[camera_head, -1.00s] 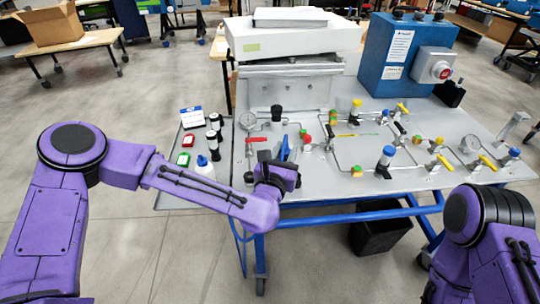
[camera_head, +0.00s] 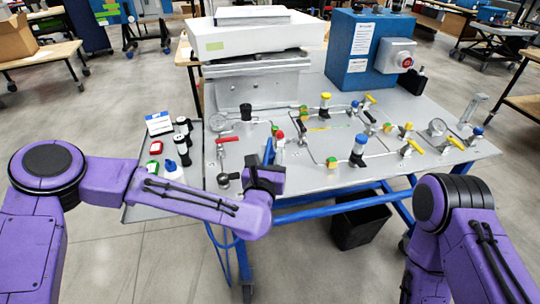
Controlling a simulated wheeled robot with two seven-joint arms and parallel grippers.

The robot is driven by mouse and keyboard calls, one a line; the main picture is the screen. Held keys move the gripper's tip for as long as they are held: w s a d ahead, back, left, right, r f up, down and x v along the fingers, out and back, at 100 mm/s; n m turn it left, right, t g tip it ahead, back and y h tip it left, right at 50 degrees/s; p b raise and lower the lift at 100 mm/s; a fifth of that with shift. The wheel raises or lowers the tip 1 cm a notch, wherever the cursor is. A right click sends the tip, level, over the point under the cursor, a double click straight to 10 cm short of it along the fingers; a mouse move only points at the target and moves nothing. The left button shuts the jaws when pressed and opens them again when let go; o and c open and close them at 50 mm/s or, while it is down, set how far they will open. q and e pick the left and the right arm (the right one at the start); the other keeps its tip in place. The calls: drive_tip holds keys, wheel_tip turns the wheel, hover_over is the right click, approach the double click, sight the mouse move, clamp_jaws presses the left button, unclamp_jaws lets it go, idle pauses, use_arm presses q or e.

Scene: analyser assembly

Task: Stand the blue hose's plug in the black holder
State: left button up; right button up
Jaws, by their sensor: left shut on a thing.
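My left gripper (camera_head: 265,178) comes in from the left over the front edge of the grey panel table (camera_head: 300,182). It is shut on a narrow blue piece (camera_head: 268,151) that sticks up above it, apparently the hose's plug; the fingers hide its lower part. A blue hose (camera_head: 221,250) hangs below the table's front left corner. A small black round fitting (camera_head: 223,180) sits on the panel left of the gripper, and a black upright knob (camera_head: 246,111) stands farther back. I cannot tell which one is the holder. My right arm shows at the right; its gripper is out of view.
Red-handled (camera_head: 228,139) and yellow-handled (camera_head: 457,143) valves, gauges and pipes crowd the panel. Bottles and a card (camera_head: 159,123) stand on a left side shelf. A blue box (camera_head: 360,52) and a white unit (camera_head: 258,38) are at the back.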

sight(272, 162)
use_arm(q)
drive_tip(key=shift+w+f, duration=0.1)
drive_tip(key=shift+w+d+f+b, duration=0.1)
drive_tip(key=shift+w+f+b, duration=0.65)
drive_tip(key=shift+b, duration=0.1)
drive_tip(key=shift+f+b, duration=0.1)
drive_tip(key=shift+b, duration=0.25)
idle(0.5)
drive_tip(key=shift+f+b, duration=0.55)
drive_tip(key=shift+b, duration=0.15)
drive_tip(key=shift+f+b, duration=0.4)
drive_tip(key=shift+b, duration=0.15)
idle(0.4)
